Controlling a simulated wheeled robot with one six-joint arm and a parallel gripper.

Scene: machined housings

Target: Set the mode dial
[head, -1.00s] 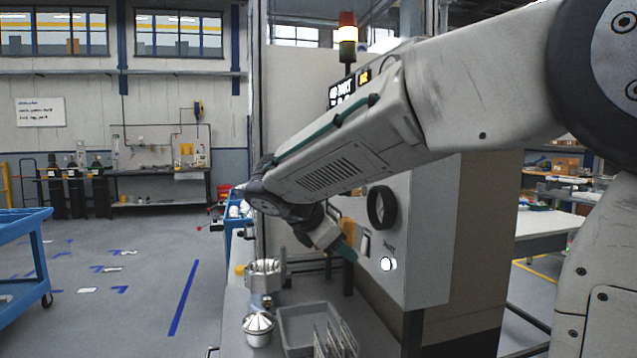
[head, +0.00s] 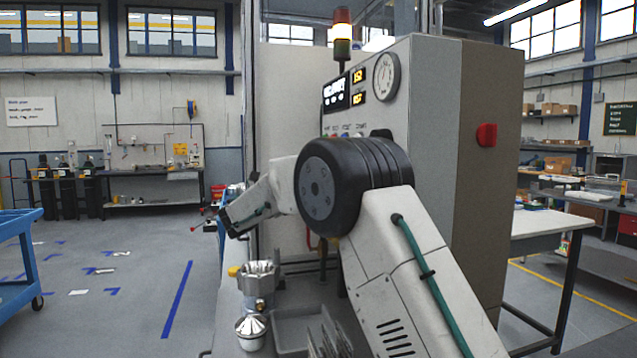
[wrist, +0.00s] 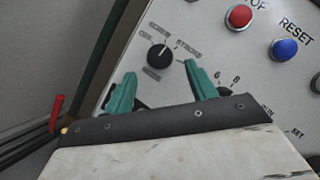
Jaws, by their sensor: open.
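In the wrist view a round black dial (wrist: 159,57) with a pale pointer mark sits on the light panel (wrist: 205,30). Small printed labels ring it, mostly too blurred to read; the pointer seems to aim up and slightly right. My gripper (wrist: 158,77) is open, its two teal fingers apart and empty. The dial shows just beyond the gap between the fingertips; I cannot tell the distance. In the head view my arm hides much of the panel's lower part.
A red button (wrist: 239,16) and a blue button (wrist: 285,49) marked RESET are right of the dial. A red lever (wrist: 57,112) is at the left. The head view shows a gauge (head: 385,77), a metal housing (head: 258,277) and a grey tray (head: 300,325).

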